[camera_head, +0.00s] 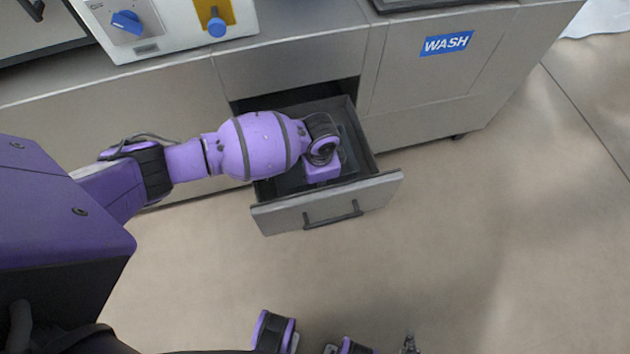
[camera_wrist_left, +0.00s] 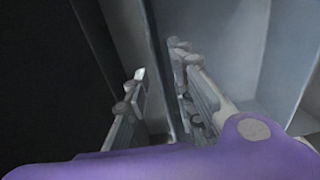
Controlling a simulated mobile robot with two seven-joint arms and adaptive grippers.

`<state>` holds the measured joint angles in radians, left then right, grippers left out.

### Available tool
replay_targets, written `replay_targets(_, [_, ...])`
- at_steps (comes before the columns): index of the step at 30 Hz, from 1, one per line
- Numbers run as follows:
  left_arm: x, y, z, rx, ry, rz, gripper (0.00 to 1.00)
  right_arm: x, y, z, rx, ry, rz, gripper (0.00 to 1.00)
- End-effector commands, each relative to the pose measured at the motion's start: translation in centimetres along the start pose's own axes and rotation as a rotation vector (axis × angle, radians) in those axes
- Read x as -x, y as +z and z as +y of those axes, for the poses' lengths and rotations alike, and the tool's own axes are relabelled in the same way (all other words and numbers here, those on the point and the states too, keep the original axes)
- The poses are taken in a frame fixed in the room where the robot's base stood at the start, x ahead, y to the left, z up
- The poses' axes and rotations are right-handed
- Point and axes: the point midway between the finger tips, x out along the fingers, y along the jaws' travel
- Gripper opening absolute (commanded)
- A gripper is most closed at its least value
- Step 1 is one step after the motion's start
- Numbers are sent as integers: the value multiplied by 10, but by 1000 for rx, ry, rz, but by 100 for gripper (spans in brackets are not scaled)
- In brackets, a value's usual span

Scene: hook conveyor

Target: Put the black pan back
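An open drawer (camera_head: 327,208) sticks out of the grey counter front. My left arm reaches over it from the left and points down into it. The left gripper is hidden under my wrist in the head view. In the left wrist view the left gripper (camera_wrist_left: 160,68) has its fingers apart, with a narrow grey edge running between them; I cannot tell whether they touch it. A very dark area fills the left of that view; I cannot tell whether it is the black pan or shadow. No pan shows clearly. A small grey part at the bottom edge may be my right gripper (camera_head: 409,344).
A white panel with a blue knob (camera_head: 127,22) and a yellow plate with a blue knob (camera_head: 217,27) stands on the counter. A blue WASH label (camera_head: 447,43) marks the cabinet right of the drawer. The floor in front of the drawer is clear.

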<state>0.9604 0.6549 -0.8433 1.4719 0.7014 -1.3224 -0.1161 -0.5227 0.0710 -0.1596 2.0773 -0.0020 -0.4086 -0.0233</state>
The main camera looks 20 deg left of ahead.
Motion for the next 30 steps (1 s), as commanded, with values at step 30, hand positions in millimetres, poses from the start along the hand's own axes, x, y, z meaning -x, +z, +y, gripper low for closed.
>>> replay_targets(30, [107, -2, -4, -1, -9, 6, 23, 16, -19, 5, -2, 8, 18, 0])
